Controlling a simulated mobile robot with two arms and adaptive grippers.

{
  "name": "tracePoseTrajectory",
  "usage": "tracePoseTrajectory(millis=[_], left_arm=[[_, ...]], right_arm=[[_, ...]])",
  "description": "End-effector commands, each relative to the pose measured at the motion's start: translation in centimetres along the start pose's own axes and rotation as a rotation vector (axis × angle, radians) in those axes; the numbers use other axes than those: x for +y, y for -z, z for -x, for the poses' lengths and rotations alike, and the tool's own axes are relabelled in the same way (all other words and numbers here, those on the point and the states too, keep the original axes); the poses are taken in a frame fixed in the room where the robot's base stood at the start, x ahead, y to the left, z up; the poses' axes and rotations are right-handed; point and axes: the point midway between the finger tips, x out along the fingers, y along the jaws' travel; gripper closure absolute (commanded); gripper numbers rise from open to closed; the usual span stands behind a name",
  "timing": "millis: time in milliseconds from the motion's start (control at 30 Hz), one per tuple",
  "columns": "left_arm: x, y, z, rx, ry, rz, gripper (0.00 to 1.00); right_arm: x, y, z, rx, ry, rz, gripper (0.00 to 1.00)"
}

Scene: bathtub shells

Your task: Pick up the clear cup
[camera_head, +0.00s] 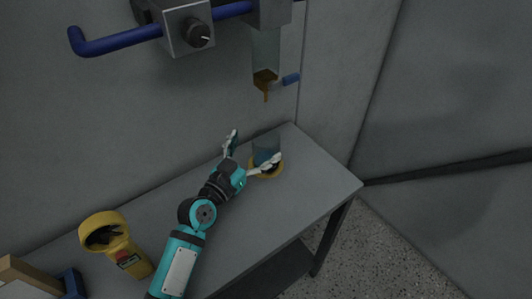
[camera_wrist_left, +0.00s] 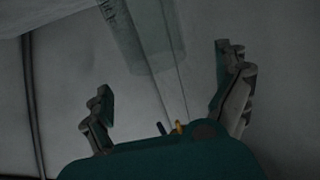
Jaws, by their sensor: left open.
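The clear cup (camera_head: 266,148) looks bluish and see-through in the head view. My left gripper (camera_head: 256,147) is open beside the cup, one finger on the wall side and the other at the cup's near side. I cannot tell whether a finger touches it. In the left wrist view the open fingers of my left gripper (camera_wrist_left: 165,88) show, with a faint see-through shape between and beyond them; I cannot tell whether that is the cup. My right gripper is not in view.
A clear dispenser tube (camera_head: 265,50) with an amber tip hangs above the cup. A blue pipe (camera_head: 115,42) runs along the wall. A yellow device (camera_head: 118,243) stands at the table's left, near a tan block (camera_head: 28,275). The table's right end (camera_head: 325,185) is clear.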

Motion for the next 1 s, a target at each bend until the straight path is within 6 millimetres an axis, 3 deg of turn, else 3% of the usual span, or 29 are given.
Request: tracePoseTrajectory(millis=[400,700,1000], left_arm=[[0.2,-0.8,-4.8,0.001,0.001,0.001,0.0],[0.2,-0.9,-5.4,0.0,0.001,0.0,0.0],[0.2,-0.9,-5.3,-0.001,0.001,0.0,0.38]], right_arm=[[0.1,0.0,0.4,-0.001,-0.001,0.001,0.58],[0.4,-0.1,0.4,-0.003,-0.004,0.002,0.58],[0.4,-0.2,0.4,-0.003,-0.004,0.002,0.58]])
